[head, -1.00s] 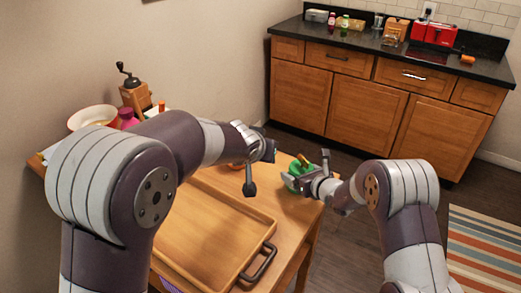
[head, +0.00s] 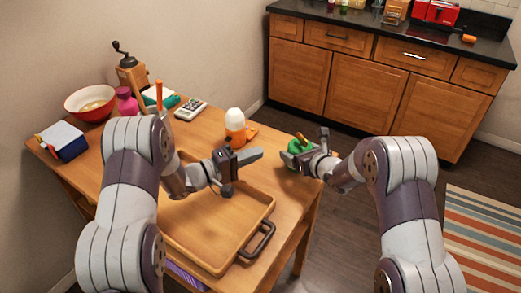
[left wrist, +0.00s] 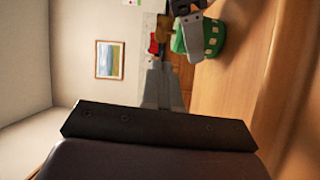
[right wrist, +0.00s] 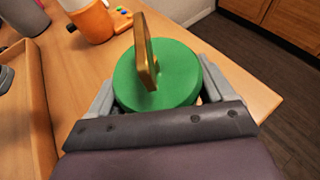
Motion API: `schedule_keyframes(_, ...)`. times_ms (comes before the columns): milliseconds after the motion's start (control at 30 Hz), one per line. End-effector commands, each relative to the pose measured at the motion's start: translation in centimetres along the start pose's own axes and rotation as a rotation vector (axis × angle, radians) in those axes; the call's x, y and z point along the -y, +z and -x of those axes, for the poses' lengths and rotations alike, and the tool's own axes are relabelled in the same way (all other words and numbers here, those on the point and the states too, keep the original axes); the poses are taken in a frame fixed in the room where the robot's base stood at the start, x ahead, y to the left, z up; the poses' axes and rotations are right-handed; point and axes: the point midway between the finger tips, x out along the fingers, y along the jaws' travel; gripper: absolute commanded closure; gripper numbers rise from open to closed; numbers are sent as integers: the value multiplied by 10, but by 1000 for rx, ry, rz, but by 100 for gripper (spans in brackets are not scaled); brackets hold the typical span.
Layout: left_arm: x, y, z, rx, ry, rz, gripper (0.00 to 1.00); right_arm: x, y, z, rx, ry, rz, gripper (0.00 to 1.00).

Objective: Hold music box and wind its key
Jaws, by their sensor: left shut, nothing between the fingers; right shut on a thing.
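The music box (head: 296,147) is a green round body near the right edge of the wooden table. My right gripper (head: 302,155) is shut on it. The right wrist view shows its green top (right wrist: 178,85) between the fingers, with a flat golden key (right wrist: 146,55) standing up from it. The music box also shows sideways in the left wrist view (left wrist: 213,38), partly hidden by the right gripper. My left gripper (head: 245,157) is shut and empty above the tray, left of the music box and apart from it. Its closed fingers show in the left wrist view (left wrist: 163,88).
A wooden tray (head: 215,262) with dark handles fills the table's front. An orange and white bottle (head: 235,125) stands behind the left gripper. A calculator (head: 190,110), pink bottle (head: 127,101), red bowl (head: 92,102) and grinder (head: 131,73) stand farther back left.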

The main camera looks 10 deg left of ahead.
Motion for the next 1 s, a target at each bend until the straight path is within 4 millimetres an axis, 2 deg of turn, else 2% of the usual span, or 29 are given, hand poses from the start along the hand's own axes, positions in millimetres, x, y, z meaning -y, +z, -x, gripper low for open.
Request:
schedule_keyframes(33, 0, 1, -11, 4, 1, -1, 100, -1, -5, 0, -9, 1, -2, 52)
schedule_keyframes(300, 1, 1, -70, 3, -1, -4, 100, -1, -5, 0, -10, 1, -3, 52)
schedule_keyframes(500, 0, 0, -102, 0, 0, -5, 100, -1, -5, 0, -10, 2, -3, 52)
schedule_keyframes(700, 0, 0, -113, -1, -1, -4, 100, -1, -5, 0, -10, 2, -3, 52)
schedule_keyframes(1000, 0, 0, -114, -1, -1, -4, 100, -1, -6, 0, -11, 2, -3, 52)
